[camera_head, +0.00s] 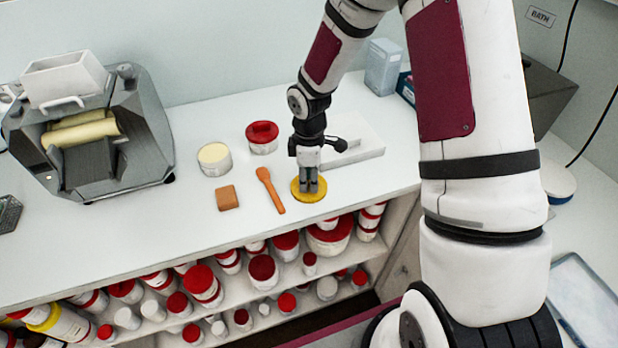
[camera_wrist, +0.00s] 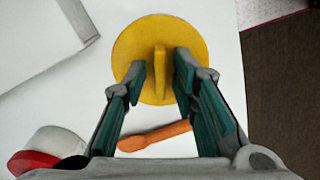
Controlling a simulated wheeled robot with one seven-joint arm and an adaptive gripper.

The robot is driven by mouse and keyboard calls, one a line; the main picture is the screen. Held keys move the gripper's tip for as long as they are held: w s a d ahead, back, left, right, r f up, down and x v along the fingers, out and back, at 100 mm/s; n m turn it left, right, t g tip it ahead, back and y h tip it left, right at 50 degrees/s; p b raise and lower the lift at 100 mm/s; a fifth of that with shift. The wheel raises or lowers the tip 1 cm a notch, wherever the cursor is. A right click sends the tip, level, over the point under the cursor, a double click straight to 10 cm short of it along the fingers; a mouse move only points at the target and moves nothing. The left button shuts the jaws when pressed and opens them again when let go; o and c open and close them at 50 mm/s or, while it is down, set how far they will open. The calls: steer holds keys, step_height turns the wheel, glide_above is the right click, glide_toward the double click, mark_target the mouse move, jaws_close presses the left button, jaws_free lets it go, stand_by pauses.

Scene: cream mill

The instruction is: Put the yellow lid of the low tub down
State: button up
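The yellow lid (camera_head: 299,196) is a round disc that appears to lie flat on the white counter near its front edge. In the wrist view the lid (camera_wrist: 133,45) has an upright ridge across its middle. My gripper (camera_head: 312,188) points down over the lid. Its fingers (camera_wrist: 160,74) are open, one on each side of the ridge, with a visible gap at least on the left. A low round tub (camera_head: 215,161), pale and apparently without a lid, stands left of the lid on the counter.
A white slab (camera_head: 352,146) lies behind my gripper. A roller mill (camera_head: 90,130) stands left. Shelves below the front edge (camera_head: 240,245) hold several red-lidded tubs.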

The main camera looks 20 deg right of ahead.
mark_target(309, 180)
steer(key=s+r+m+t+h, duration=0.1)
steer(key=s+r+m, duration=0.3)
steer(key=r, duration=0.9)
steer(key=s+r+m+t, duration=0.15)
steer(key=s+r, duration=0.35)
steer(key=r, duration=0.8)
steer(key=s+r+m+t, duration=0.1)
steer(key=s+r+m, duration=0.2)
steer(key=s, duration=0.3)
steer(key=s+r+m+t+y, duration=0.1)
steer(key=s+r+m+t, duration=0.1)
steer(key=s+m, duration=0.3)
steer(key=shift+s+r+b, duration=0.3)
steer(key=shift+s+r, duration=0.55)
steer(key=shift+s, duration=0.25)
